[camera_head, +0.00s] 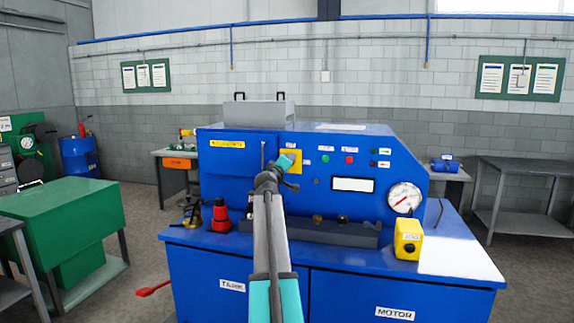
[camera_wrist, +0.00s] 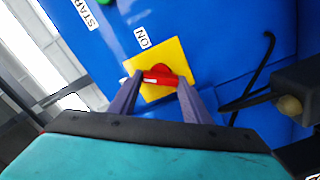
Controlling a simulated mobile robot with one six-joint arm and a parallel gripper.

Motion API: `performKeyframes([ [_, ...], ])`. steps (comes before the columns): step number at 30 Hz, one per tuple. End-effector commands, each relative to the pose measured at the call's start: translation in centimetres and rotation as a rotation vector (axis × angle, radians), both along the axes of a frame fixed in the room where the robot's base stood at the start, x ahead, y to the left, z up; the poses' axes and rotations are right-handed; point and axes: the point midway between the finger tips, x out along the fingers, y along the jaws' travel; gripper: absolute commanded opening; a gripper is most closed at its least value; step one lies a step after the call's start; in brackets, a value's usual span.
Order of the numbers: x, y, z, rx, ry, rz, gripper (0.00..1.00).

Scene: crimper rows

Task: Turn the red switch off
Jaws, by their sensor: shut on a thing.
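The red switch (camera_wrist: 160,77) is a rotary knob with a red bar handle and a white mark at one end. It sits on a yellow square plate (camera_wrist: 178,53) on the blue machine panel. My gripper (camera_wrist: 160,82) has one finger at each end of the red handle and is shut on it. An ON label (camera_wrist: 141,38) stands beside the plate in the wrist view. In the head view my arm reaches up to the yellow plate (camera_head: 297,154), and my wrist hides the switch there.
A green button (camera_head: 325,159), a red button (camera_head: 348,160) and a pressure gauge (camera_head: 404,197) are to the right on the panel. A black cable (camera_wrist: 262,68) runs near the gripper. A yellow box (camera_head: 408,240) and a red-and-black object (camera_head: 220,217) stand on the machine's ledge.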

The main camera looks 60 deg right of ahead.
Motion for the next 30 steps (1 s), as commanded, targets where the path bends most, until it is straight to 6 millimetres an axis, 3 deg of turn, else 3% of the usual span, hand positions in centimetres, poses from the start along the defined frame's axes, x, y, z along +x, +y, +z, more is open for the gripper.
performKeyframes([
  [15,0.06,0.04,0.02,-0.137,0.431,0.002,0.21],
  [30,0.13,0.06,-0.23,-0.184,0.579,0.002,0.21],
])
